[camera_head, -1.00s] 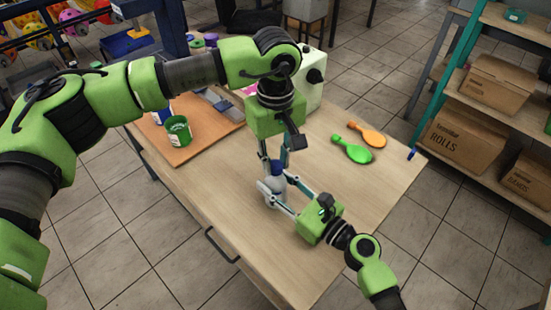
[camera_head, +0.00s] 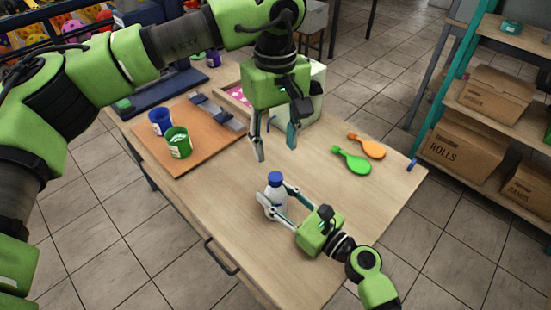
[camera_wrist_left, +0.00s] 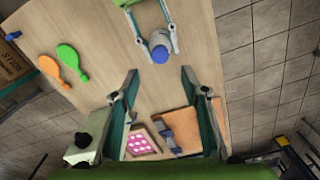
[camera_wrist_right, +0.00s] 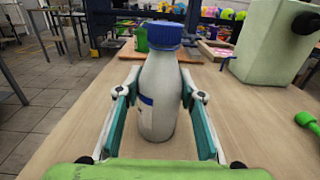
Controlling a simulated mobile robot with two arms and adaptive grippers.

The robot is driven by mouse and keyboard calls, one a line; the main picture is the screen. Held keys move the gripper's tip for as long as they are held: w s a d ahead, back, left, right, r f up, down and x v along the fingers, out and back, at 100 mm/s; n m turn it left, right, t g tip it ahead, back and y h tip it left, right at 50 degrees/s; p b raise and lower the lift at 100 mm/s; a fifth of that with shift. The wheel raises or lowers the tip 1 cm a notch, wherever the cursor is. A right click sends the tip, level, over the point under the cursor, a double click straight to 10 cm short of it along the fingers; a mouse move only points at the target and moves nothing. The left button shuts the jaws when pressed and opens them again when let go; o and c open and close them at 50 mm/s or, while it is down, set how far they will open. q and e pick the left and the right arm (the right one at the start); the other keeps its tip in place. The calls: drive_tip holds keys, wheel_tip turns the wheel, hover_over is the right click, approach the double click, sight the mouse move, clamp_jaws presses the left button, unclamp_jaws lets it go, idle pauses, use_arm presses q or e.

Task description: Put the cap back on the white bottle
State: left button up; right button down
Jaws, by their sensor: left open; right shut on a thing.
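The white bottle (camera_head: 274,198) stands upright on the wooden table with the blue cap (camera_head: 275,178) on its top. In the right wrist view the bottle (camera_wrist_right: 158,95) is between my right gripper's fingers, and the cap (camera_wrist_right: 163,36) sits on its neck. My right gripper (camera_head: 278,200) is shut on the bottle's body. My left gripper (camera_head: 275,150) is open and empty, above and behind the bottle, apart from the cap. In the left wrist view the cap (camera_wrist_left: 160,52) shows from above, beyond my left gripper's open fingers (camera_wrist_left: 160,80).
A brown board (camera_head: 190,158) holds a blue cup (camera_head: 160,122) and a green cup (camera_head: 179,143). A pale machine (camera_head: 310,95) stands at the back.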

use_arm(q)
drive_tip(key=shift+r, duration=1.45)
use_arm(e)
drive_tip(key=c, duration=1.3)
unclamp_jaws()
drive_tip(key=shift+s+d, duration=0.1)
drive_tip(key=v, duration=1.1)
drive_tip(key=shift+s+d, duration=0.25)
use_arm(q)
drive_tip(key=shift+f, duration=0.1)
use_arm(e)
drive_tip(key=shift+d, duration=0.1)
